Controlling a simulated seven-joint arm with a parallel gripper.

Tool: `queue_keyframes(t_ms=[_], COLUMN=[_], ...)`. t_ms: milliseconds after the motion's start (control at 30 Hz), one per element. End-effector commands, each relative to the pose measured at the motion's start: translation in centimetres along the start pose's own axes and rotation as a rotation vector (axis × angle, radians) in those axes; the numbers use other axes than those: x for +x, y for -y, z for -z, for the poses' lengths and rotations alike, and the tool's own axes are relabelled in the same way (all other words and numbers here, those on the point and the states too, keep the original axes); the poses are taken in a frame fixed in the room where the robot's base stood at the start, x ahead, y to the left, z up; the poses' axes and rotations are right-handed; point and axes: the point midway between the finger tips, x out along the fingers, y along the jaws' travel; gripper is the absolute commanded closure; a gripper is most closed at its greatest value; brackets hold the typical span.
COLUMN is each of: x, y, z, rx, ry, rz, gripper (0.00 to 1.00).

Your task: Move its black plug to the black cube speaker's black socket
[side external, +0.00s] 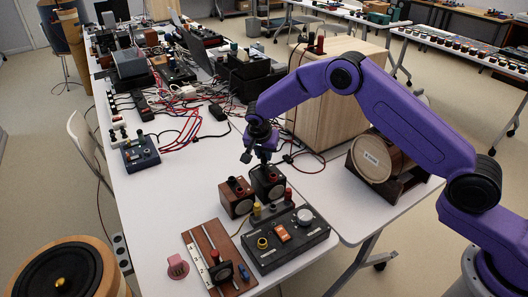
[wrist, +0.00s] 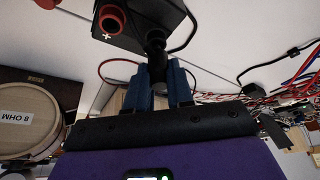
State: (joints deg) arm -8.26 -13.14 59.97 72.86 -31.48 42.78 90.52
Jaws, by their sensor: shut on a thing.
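The black cube speaker (side external: 267,183) stands on the white table beside a brown wooden cube speaker (side external: 237,198). In the wrist view, the black cube speaker (wrist: 135,14) is at the top, with a red socket (wrist: 110,21) by a plus mark. Its black socket (wrist: 154,37) is to the right of the red one. My gripper (wrist: 160,80) has its blue fingers shut on a black plug (wrist: 157,66), which lines up closely with the black socket. I cannot tell whether it is inserted. In the side view my gripper (side external: 263,153) is just above the black cube speaker.
A black test box (side external: 287,240) with knobs stands in front of the speakers, with a wooden board (side external: 218,258) to its left. A large round speaker (side external: 381,166) on a cradle and a wooden cabinet (side external: 335,95) stand behind. Cables (side external: 178,132) lie at the left.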

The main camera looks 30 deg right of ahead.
Motion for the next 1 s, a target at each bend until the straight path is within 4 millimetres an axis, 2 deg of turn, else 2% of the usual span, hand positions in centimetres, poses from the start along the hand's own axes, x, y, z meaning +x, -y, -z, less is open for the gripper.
queue_keyframes(t_ms=[1000], x=[0.9], y=[-0.04], z=[-0.44], rx=[-0.001], ry=[0.0], rz=[-0.002], gripper=[1.0])
